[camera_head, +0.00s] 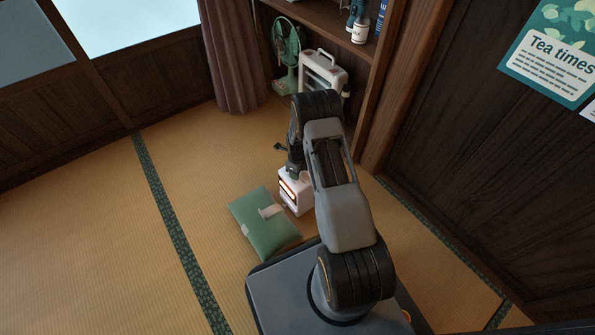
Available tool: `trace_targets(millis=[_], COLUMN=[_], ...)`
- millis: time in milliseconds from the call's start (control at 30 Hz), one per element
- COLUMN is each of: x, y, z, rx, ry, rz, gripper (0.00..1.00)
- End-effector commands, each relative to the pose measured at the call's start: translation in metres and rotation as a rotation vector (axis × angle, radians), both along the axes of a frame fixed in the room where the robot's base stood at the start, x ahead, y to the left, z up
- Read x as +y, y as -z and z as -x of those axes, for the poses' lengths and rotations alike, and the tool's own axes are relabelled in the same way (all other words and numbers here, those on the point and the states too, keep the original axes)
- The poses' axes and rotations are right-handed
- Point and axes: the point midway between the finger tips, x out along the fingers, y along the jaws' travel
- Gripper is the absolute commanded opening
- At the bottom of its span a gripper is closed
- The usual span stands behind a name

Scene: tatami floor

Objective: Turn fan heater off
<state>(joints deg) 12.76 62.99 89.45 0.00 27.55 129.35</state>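My gripper (281,147) is a small dark shape at the end of my folded arm, just above and behind the heater in the picture. I cannot tell if it touches the heater, or whether its fingers are open or shut.
A green cushion (262,222) lies left of the heater, close to my base. A green fan (287,55) and a white appliance (322,75) stand in the wooden shelf (345,35) behind. The tatami at left is clear.

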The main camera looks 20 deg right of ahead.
Motion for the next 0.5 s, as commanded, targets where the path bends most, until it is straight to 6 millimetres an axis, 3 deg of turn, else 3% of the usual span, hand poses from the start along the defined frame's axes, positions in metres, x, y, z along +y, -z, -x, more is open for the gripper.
trace_targets(millis=[500], x=[-0.0008], y=[0.0003], z=[0.0007], rx=[0.001], ry=[-0.490], rz=[0.000], gripper=[0.19])
